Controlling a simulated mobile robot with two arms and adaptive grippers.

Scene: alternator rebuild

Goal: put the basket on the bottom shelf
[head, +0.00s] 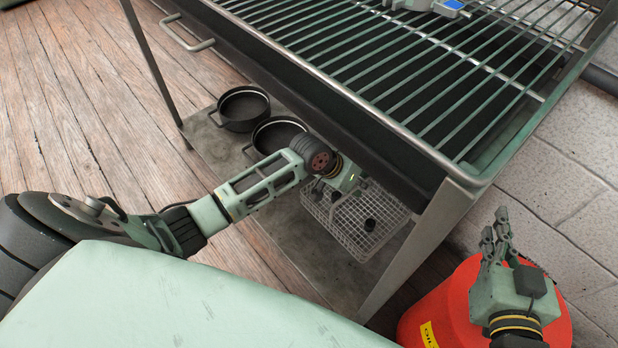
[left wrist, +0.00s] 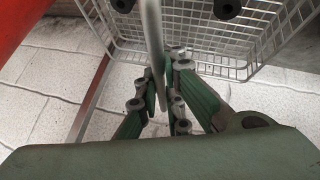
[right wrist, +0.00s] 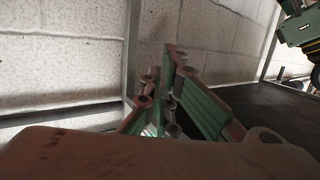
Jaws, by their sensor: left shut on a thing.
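The wire basket (head: 345,232) is under the grill's front edge, over the bottom shelf (head: 292,245), with small dark pieces in it. I cannot tell whether its base touches the shelf. My left gripper (head: 350,182) reaches in under the edge and is shut on the basket's thin handle. In the left wrist view the handle runs between the fingers (left wrist: 160,95), and the basket's mesh wall (left wrist: 190,28) is behind it. My right gripper (head: 499,225) is shut and empty, above a red drum; its fingers also show in the right wrist view (right wrist: 162,95).
Two black pots (head: 243,108) and (head: 277,133) stand on the shelf left of the basket. A grill leg (head: 420,250) rises at the shelf's right corner. The red drum (head: 440,305) stands right of that leg. The slatted grill top (head: 400,75) overhangs the shelf.

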